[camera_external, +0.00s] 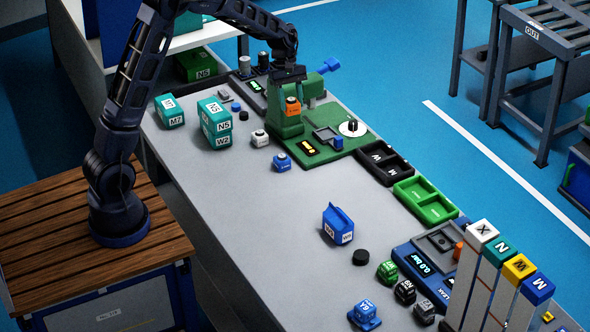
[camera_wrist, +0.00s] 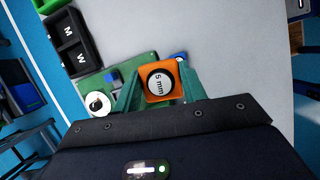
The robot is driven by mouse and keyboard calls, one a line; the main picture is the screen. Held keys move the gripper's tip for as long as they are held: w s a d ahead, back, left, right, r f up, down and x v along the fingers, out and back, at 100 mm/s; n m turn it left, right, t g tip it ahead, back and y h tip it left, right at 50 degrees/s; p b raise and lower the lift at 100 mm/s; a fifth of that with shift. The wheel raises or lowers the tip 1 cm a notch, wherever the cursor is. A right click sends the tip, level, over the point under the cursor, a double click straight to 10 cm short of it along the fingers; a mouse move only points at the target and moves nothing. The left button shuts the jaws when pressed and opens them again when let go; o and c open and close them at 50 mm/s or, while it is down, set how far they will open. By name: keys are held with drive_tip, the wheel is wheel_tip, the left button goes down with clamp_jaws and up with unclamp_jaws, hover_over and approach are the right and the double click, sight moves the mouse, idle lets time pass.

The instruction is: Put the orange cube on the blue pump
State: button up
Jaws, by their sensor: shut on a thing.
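The orange cube (camera_external: 292,106) is held in my gripper (camera_external: 290,92) at the green machine at the back of the bench. In the wrist view the cube (camera_wrist: 160,81), with a round white "5 mm" mark, sits between the teal fingers of my gripper (camera_wrist: 161,92). I cannot tell whether the cube touches anything below. A blue unit with a "0.0 bar" display (camera_external: 418,267) stands at the front right; it may be the blue pump, but no label confirms it. It is far from my gripper and not clear in the wrist view.
The green station (camera_external: 340,150) has a white dial and a blue block. Teal boxes (camera_external: 215,122) stand to the left. A blue carton (camera_external: 338,224), black puck (camera_external: 361,257) and several small labelled pieces stand nearer the front. Tall labelled posts (camera_external: 482,231) rise at the right.

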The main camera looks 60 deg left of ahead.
drive_tip(key=w+d+r+m+g, duration=0.1)
drive_tip(key=w+d+m, duration=0.1)
drive_tip(key=d, duration=0.8)
drive_tip(key=w+d+r+m, duration=0.1)
drive_tip(key=w+d+m, duration=0.1)
drive_tip(key=d, duration=0.8)
wheel_tip(320, 180, up, 3)
drive_tip(key=m+g+y, duration=0.3)
drive_tip(key=m, duration=0.5)
hover_over(362, 310)
drive_tip(key=w, duration=0.2)
drive_tip(key=shift+t, duration=0.3)
drive_tip(key=f, duration=1.3)
drive_tip(key=a+f, duration=0.1)
drive_tip(key=f, duration=0.5)
drive_tip(key=shift+s+f, duration=0.1)
drive_tip(key=shift+f, duration=0.05)
drive_tip(key=shift+f, duration=0.1)
drive_tip(key=o, duration=0.8)
drive_tip(key=shift+c, duration=0.2)
drive_tip(key=shift+o, duration=1.3)
